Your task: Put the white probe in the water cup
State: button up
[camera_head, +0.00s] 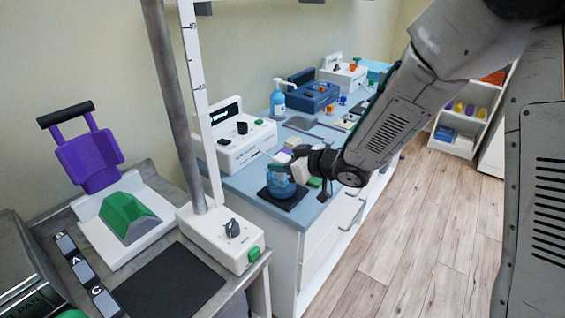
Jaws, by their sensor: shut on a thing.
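A translucent blue water cup (279,187) stands on a dark square mat (289,203) at the near end of the blue counter. My gripper (284,168) reaches in from the right and is right at the cup's rim, seemingly just above it. It is shut on a small pale thing, which appears to be the white probe (275,159). Much of the probe is hidden by the fingers, and I cannot tell whether its lower end is inside the cup.
A white device with black knobs (241,144) stands behind the cup. A blue pump bottle (278,101) and a dark blue device (314,95) are farther back. A column with a white scale (205,100) stands left of the counter. Small green items lie close to my gripper.

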jog(key=o, duration=1.2)
jog(key=shift+c, duration=0.2)
jog(key=v, duration=0.7)
jog(key=shift+s+d, duration=0.25)
jog(key=shift+d, duration=0.1)
